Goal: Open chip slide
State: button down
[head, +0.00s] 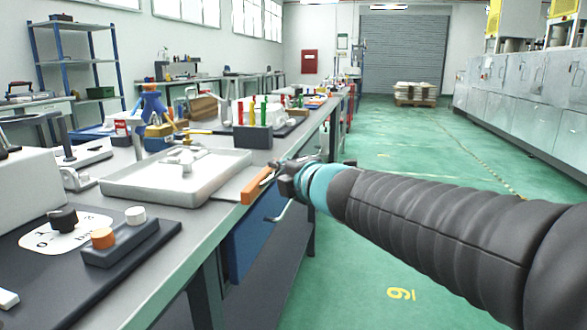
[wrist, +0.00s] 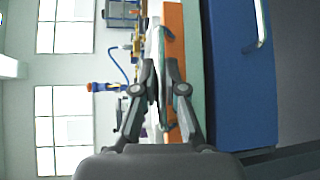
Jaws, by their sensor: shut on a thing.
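The chip slide shows as a flat grey plate (head: 229,188) with an orange front bar (head: 256,187), at the table's front edge beside the white tray. In the wrist view the orange bar (wrist: 174,30) runs lengthwise behind the fingers. My gripper (head: 283,177) is at the right end of the orange bar. In the wrist view its two fingers (wrist: 162,68) are close together at the bar, shut on the slide. The exact contact is hidden by the fingers.
A white tray (head: 130,183) with pale castings lies left of the slide. A dark block with coloured handles (head: 253,136) stands behind. A blue cabinet (head: 256,235) with a metal handle hangs under the table. Orange and white knobs (head: 103,238) sit at front left. The green aisle is clear.

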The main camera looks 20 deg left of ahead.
jog(key=c, duration=1.2)
grip_release()
jog(key=v, duration=1.2)
